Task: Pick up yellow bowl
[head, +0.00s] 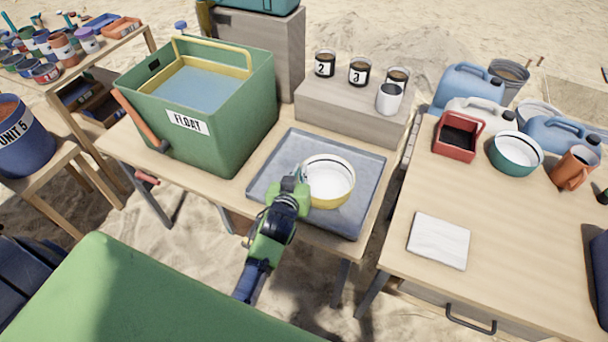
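The yellow bowl (341,199), white inside with a dark line near its rim, stands upright on the grey tray (265,185) on the middle table. My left gripper (299,175) is at the bowl's left rim, its fingertips overlapping the rim in the head view. The fingers are small and partly hidden by the gripper body, so I cannot tell if they are closed on the rim. My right gripper is not in view.
A green FLOAT bin (235,130) with water stands left of the tray. A wooden block (340,110) with numbered cups is behind it. The right table holds a white tile (438,241), a red box (455,150), a teal bowl (515,165) and jugs.

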